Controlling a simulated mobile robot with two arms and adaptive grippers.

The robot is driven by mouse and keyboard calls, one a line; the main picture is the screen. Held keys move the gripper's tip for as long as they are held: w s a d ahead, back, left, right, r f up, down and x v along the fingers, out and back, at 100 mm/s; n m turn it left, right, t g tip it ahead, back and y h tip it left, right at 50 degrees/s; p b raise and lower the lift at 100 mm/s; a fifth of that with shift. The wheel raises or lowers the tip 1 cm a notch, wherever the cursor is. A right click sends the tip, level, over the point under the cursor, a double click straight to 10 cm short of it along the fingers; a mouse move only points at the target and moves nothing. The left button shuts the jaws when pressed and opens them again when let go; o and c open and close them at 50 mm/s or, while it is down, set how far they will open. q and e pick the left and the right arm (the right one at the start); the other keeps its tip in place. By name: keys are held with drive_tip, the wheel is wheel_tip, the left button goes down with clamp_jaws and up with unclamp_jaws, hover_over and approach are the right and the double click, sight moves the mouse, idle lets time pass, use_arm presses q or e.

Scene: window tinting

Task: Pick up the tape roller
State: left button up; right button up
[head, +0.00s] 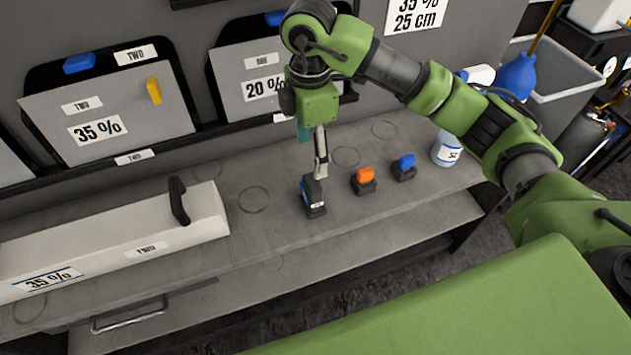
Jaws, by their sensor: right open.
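A small black block-like tool with a white label (315,203) stands on the grey shelf, apparently the tape roller; its label is too small to read. My right gripper (321,170) points down directly over it, with the fingertips at its top. The gripper is open, seen edge-on, so I cannot tell whether the fingers touch the tool or straddle it. My left gripper is out of view.
To the right stand an orange-topped tool (364,181), a blue-topped tool (404,167) and a white spray bottle (447,149). A long white box (110,240) with a black handle lies at left. Panels marked 35 % (110,115) and 20 % (262,88) lean behind.

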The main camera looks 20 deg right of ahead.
sight(313, 181)
wheel_tip(313, 181, down, 6)
drive_tip(key=shift+s+a+p, duration=0.1)
drive_tip(key=shift+s+p, duration=0.05)
drive_tip(key=shift+p, duration=0.5)
drive_tip(key=shift+f, duration=0.55)
wheel_tip(313, 181, down, 4)
drive_tip(key=p, duration=0.2)
drive_tip(key=shift+f+p, duration=0.15)
drive_tip(key=shift+p, duration=0.2)
drive_tip(key=shift+w+f, duration=0.2)
drive_tip(key=shift+f, duration=0.15)
drive_tip(key=c, duration=1.3)
